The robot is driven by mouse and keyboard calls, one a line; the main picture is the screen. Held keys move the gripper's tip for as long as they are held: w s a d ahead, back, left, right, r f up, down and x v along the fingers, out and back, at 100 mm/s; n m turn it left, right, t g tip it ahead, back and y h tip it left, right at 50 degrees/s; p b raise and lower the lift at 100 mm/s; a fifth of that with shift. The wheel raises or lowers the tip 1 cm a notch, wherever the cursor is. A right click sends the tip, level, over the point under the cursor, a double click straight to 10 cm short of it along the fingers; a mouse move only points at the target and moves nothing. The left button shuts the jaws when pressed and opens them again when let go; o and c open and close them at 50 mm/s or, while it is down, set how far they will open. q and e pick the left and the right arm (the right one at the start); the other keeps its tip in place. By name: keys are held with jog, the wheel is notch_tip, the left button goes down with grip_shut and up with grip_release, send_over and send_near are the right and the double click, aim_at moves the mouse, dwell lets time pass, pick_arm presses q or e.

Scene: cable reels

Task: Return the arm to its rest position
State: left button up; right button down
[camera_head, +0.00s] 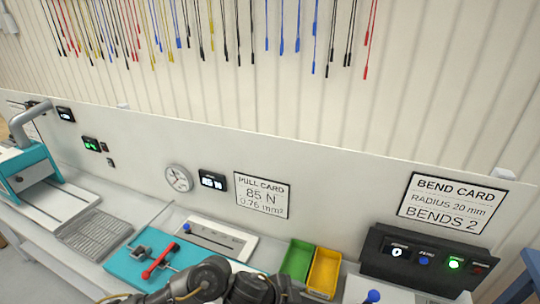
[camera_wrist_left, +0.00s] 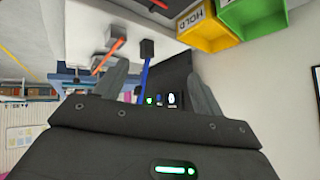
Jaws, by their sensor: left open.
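My left gripper (camera_wrist_left: 160,88) shows in the left wrist view with its two grey fingers spread apart. Nothing is held between them; a blue rod with a dark block (camera_wrist_left: 146,50) shows in the gap, apparently beyond the fingers. In the head view, dark arm links of mine (camera_head: 225,285) cross the bottom middle edge, in front of the teal fixture, and no fingertips show there. My right gripper is in neither view.
The bench carries a teal fixture with a red lever (camera_head: 160,261), a wire tray (camera_head: 95,235), a green bin (camera_head: 297,260), a yellow bin (camera_head: 324,272) and a dark control box (camera_head: 425,265). A teal machine (camera_head: 30,170) stands at left. Coloured cables hang on the back wall.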

pick_arm(q)
jog(key=s+a+n+t+y, duration=0.3)
jog(key=a+n+t+y, duration=0.15)
jog(key=a+n, duration=0.75)
jog(key=s+a+f+n+g+y, duration=0.2)
jog(key=s+a+f, duration=0.1)
jog(key=s+a, duration=0.6)
jog(key=s+a+f+n+g+y, duration=0.1)
jog(key=s+a+f+g+y, duration=0.15)
jog(key=s+a, duration=0.65)
jog(key=s+a+f+b+x, duration=0.1)
jog(key=s+b+x, duration=0.25)
jog(key=x, duration=1.15)
jog(key=s+f+b+x, duration=0.1)
jog(key=s+b+x, duration=0.25)
jog(key=x, duration=1.25)
jog(key=s+a+f+g+b, duration=0.1)
jog(key=s+f+b, duration=0.2)
jog(key=s+f, duration=0.5)
jog(key=s+a+f+g+b, duration=0.1)
jog(key=s+a+f+b, duration=0.1)
jog(key=s+f, duration=0.7)
notch_tip(320, 180, down, 7)
jog(key=shift+f+b, duration=0.15)
jog(key=shift+b, duration=0.75)
